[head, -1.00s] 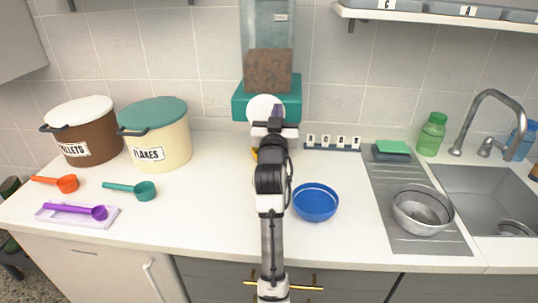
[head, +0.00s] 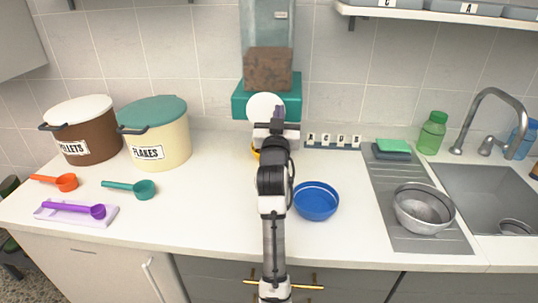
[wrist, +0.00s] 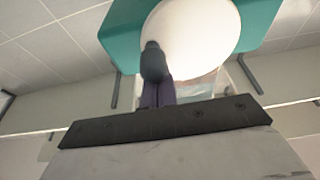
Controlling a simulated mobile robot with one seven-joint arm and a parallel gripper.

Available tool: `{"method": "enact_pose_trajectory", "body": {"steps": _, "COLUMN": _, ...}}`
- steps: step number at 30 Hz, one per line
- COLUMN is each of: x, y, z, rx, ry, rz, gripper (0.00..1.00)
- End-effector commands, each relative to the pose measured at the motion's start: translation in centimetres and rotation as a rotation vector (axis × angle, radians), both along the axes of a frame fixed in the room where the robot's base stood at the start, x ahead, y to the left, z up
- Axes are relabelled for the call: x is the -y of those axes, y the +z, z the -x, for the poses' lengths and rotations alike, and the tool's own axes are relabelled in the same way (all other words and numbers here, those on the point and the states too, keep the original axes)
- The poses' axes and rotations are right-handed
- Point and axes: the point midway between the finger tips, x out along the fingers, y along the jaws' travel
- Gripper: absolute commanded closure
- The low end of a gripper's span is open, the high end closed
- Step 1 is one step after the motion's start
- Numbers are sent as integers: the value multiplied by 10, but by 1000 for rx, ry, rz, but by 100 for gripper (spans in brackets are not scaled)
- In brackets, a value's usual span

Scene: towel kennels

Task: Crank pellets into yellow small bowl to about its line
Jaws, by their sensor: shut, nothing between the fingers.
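The pellet dispenser at the back wall has a teal body (head: 294,98), a white round disc (head: 262,105) on its front and a clear hopper with brown pellets (head: 268,68). In the wrist view the white disc (wrist: 195,35) carries a dark crank knob (wrist: 153,62). My gripper (head: 277,116) is in front of the disc. In the wrist view its fingers (wrist: 158,92) are together with nothing between them, their tips close to the knob; I cannot tell if they touch it. The yellow bowl (head: 256,153) shows only as a sliver behind my arm; its line and contents are hidden.
A blue bowl (head: 316,201) stands right of my arm, with a metal bowl (head: 424,210) on the drainboard farther right. Lettered tiles (head: 333,140) stand behind. Scoops and the pellets (head: 90,125) and flakes (head: 160,137) bins are at left.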

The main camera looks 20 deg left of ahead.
Motion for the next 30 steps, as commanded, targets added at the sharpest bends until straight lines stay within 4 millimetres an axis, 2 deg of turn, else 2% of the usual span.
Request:
{"method": "enact_pose_trajectory", "body": {"steps": 9, "x": 1, "y": -2, "z": 0, "rx": -1, "ry": 0, "rz": 0, "gripper": 100}}
{"method": "enact_pose_trajectory", "body": {"steps": 16, "x": 3, "y": -12, "z": -1, "rx": -1, "ry": -1, "rz": 1, "gripper": 100}}
{"method": "enact_pose_trajectory", "body": {"steps": 25, "x": 3, "y": -12, "z": -1, "rx": -1, "ry": -1, "rz": 0, "gripper": 100}}
{"method": "enact_pose_trajectory", "body": {"steps": 30, "x": 3, "y": -20, "z": -1, "rx": -2, "ry": -1, "rz": 1, "gripper": 100}}
